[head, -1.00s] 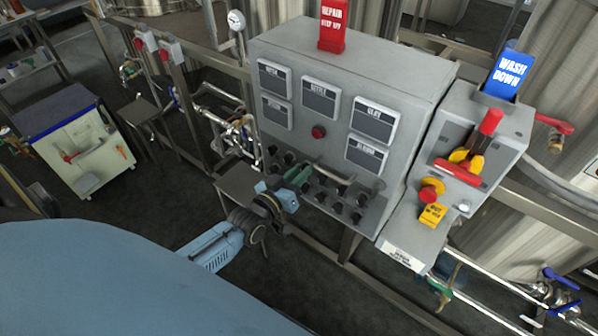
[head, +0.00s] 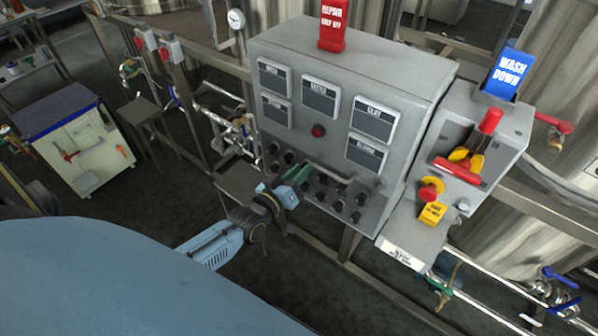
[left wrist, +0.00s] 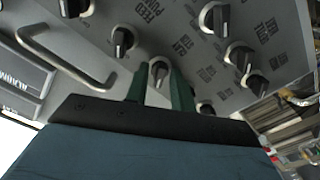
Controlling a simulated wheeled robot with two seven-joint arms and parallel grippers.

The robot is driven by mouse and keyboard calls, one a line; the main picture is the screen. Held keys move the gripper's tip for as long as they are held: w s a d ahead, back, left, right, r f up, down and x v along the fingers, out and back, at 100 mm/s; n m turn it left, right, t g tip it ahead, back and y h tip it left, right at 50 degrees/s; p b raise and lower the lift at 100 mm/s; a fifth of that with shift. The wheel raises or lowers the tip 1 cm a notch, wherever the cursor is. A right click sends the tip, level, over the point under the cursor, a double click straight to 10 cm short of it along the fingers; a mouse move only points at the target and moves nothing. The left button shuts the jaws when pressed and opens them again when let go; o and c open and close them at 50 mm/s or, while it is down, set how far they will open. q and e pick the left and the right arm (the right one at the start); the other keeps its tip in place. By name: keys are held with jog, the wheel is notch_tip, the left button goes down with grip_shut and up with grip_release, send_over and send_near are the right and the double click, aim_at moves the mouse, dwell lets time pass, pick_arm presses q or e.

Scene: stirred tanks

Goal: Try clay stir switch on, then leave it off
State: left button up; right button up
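The grey control panel (head: 345,75) carries a CLAY plate (head: 374,119) and rows of black rotary switches. My left gripper (head: 301,178) is at the switch rows, under the handle bar. In the left wrist view its two green fingers (left wrist: 160,84) stand apart on either side of a black switch (left wrist: 158,73) with a pale pointer line. A gap shows between fingers and switch; I cannot tell whether they touch. The label of this switch is hidden, so I cannot tell if it is the clay stir switch. My right gripper is not in view.
A metal handle bar (left wrist: 62,58) crosses the panel beside the fingers, and other switches (left wrist: 213,18) sit close around. A red REPAIR tag (head: 332,24) tops the panel. A side box with a red lever (head: 491,121) and a blue WASH DOWN tag (head: 509,75) stands right.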

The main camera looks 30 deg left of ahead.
pick_arm(q)
jog(key=shift+o, duration=0.3)
jog(key=s+a, duration=0.1)
jog(key=s, duration=1.2)
jog(key=shift+s, duration=0.2)
jog(key=s+d+f+m+g+y+b, duration=0.15)
jog(key=s+f+g, duration=0.25)
jog(key=f, duration=1)
jog(key=s+f+m+g+h+b, duration=0.1)
jog(key=s+f+m+g+b, duration=0.2)
jog(key=f, duration=1)
jog(key=s+d+f+m+g+b, duration=0.1)
jog(key=s+f+g, duration=0.4)
jog(key=s+f, duration=0.5)
jog(key=s+d+f+m+g+y+b, duration=0.1)
jog(key=s+d+f+m+g+b, duration=0.1)
jog(key=s+f, duration=0.8)
jog(key=s+d+g+b, duration=0.1)
jog(key=s+g+b, duration=0.1)
jog(key=s+g, duration=0.1)
jog(key=shift+s, duration=0.45)
jog(key=shift+f, duration=0.1)
